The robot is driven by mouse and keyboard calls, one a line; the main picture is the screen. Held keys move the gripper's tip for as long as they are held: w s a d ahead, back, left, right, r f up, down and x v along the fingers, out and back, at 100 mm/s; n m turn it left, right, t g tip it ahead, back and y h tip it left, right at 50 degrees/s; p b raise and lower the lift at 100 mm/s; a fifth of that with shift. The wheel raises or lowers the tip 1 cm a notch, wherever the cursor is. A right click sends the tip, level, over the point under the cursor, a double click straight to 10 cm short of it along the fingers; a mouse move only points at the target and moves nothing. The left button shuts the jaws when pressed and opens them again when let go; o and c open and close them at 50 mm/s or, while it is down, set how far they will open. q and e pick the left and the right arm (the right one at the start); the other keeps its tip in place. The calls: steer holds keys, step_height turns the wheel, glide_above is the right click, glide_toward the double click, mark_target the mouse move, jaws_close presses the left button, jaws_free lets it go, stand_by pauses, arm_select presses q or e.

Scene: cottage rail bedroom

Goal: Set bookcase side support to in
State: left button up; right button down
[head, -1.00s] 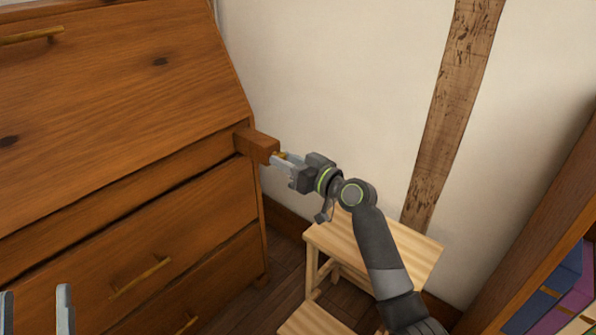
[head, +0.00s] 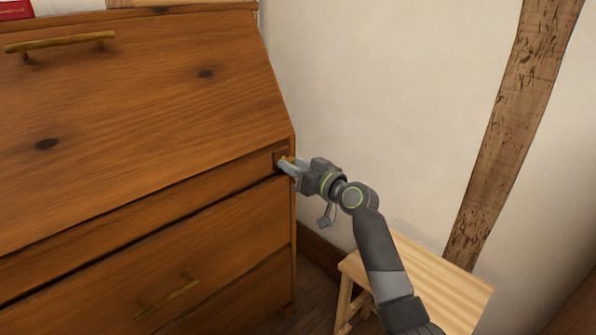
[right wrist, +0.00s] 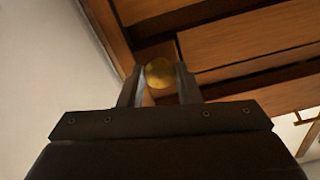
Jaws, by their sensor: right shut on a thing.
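The wooden bookcase (head: 140,130), a slant-front cabinet with drawers, fills the left of the head view. Its side support (head: 279,156) sits at the right end of the strip below the slanted front, with its end about level with the front. My right gripper (head: 285,163) is at that end, shut on the support's small brass knob. In the right wrist view the round knob (right wrist: 159,73) is between the two fingers, against the wood. The fingers partly hide the support's end in the head view. My left gripper is out of view.
A light wooden step stool (head: 430,283) stands on the floor right of the bookcase, below my right arm. A pale wall (head: 390,90) with a dark timber post (head: 510,130) is behind. Brass handles (head: 60,42) stick out from the front.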

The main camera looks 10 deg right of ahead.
steer(key=shift+w+a+r, duration=0.1)
steer(key=shift+w+a, duration=0.05)
steer(key=shift+w, duration=0.1)
steer(key=shift+r, duration=0.15)
steer(key=c, duration=1.5)
jaws_free()
steer(key=o, duration=0.4)
steer(key=shift+w+a+f, duration=0.2)
steer(key=shift+o, duration=0.2)
steer(key=shift+s+d, duration=0.15)
